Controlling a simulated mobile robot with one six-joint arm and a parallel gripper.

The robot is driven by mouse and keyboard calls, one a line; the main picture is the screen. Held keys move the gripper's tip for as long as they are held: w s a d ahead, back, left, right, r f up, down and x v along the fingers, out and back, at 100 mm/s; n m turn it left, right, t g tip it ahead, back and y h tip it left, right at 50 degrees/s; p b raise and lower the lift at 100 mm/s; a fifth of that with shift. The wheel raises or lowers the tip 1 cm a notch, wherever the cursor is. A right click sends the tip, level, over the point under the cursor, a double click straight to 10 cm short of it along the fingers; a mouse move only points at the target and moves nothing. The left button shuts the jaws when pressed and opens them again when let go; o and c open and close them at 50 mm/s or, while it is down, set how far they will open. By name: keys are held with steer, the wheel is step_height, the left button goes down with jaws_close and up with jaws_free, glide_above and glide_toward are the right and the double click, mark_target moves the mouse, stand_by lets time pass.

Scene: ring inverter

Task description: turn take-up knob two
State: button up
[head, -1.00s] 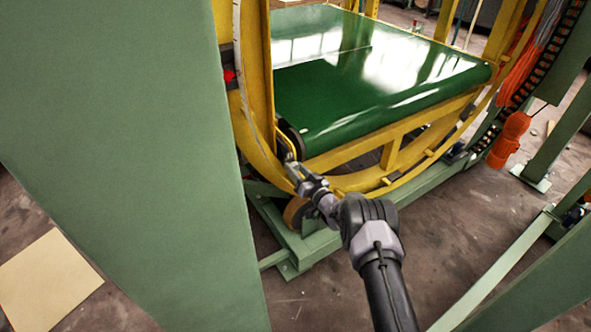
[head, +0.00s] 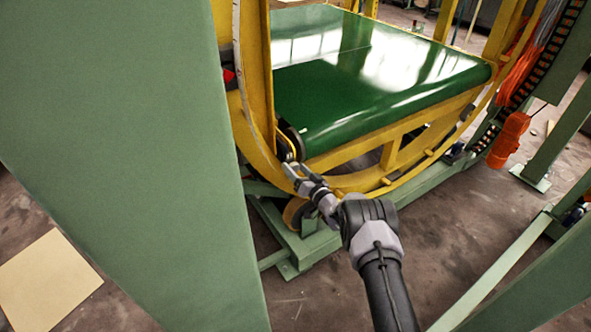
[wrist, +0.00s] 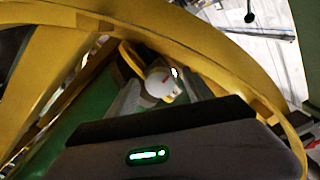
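A pale round knob (wrist: 160,84) with a red mark shows in the wrist view, inside a yellow loop-shaped bracket at the end of the green belt. My gripper (wrist: 165,88) points at it, with one grey finger on each side of the knob. The fingers are apart, and a narrow strip of yellow shows between the knob and the right finger. I cannot tell whether the left finger touches it. In the head view my gripper (head: 289,168) is at the near left corner of the belt roller; the knob is too small to make out there.
The yellow ring frame (head: 262,150) curves close around my gripper. The green belt (head: 390,85) lies beyond it. A large green panel (head: 120,150) fills the left side. Green base beams run below, and the floor at right is partly open.

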steer(key=p+v, duration=0.7)
steer(key=v, duration=1)
steer(key=shift+s+d, duration=0.2)
steer(key=w+a+n+b, duration=0.2)
steer(key=w+a, duration=0.1)
steer(key=w, duration=0.1)
steer(key=w+a+n+b, duration=0.2)
steer(key=w+a, duration=0.1)
steer(key=w, duration=0.1)
steer(key=w+a+n+b, duration=0.2)
steer(key=w+a+b, duration=0.1)
steer(key=w, duration=0.2)
steer(key=shift+f, duration=0.25)
steer(key=shift+w+a+r, duration=0.1)
steer(key=shift+w, duration=0.15)
